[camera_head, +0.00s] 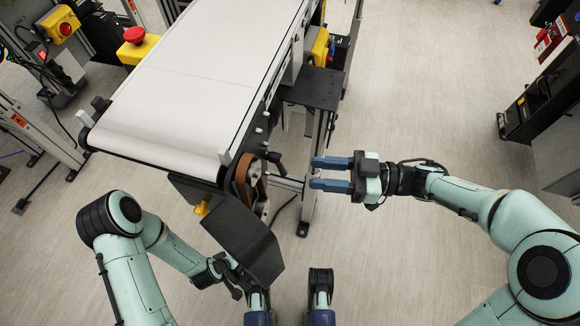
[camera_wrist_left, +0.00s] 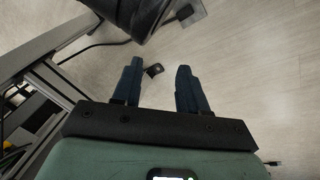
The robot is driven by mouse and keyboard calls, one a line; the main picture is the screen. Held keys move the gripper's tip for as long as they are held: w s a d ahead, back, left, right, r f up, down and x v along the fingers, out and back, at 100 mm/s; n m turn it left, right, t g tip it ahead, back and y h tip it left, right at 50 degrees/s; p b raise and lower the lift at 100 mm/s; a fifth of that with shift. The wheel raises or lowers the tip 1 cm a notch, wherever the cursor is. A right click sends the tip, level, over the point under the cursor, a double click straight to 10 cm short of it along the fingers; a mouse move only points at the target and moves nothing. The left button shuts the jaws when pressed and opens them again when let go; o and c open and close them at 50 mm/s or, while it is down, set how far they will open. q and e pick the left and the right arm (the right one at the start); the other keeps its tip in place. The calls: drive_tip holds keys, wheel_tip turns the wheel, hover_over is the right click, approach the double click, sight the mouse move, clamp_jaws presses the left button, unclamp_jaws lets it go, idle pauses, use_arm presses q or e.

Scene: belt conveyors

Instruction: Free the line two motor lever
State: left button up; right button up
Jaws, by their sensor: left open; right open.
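A small dark lever-like part (camera_head: 274,158) sits at the near end of the white conveyor, beside the brown drive belt (camera_head: 246,176); I cannot tell for sure that it is the motor lever. My right gripper (camera_head: 314,173) is open and empty, its blue fingers pointing left, to the right of that part and apart from it. A dark box-shaped cover (camera_head: 240,240) stands below the belt. My left wrist reaches the cover's lower left side, and its fingers are hidden in the head view. The left wrist view shows my left gripper (camera_wrist_left: 156,82) open and empty above the floor.
The white conveyor belt (camera_head: 190,80) fills the upper middle. A red stop button (camera_head: 134,35) on a yellow box is at its left edge. A support leg (camera_head: 313,180) stands behind the right fingertips. Floor between conveyor and the dark cabinet (camera_head: 545,105) is clear.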

sight(277, 165)
use_arm(q)
drive_tip(key=shift+g, duration=0.6)
drive_tip(key=s+f, duration=0.1)
drive_tip(key=s+f+b, duration=0.1)
drive_tip(key=s, duration=0.1)
drive_tip(key=shift+s+a+f, duration=0.1)
drive_tip(key=shift+a+f, duration=0.1)
drive_tip(key=shift+f, duration=0.2)
use_arm(e)
drive_tip(key=a, duration=0.7)
drive_tip(key=shift+w, duration=0.45)
clamp_jaws()
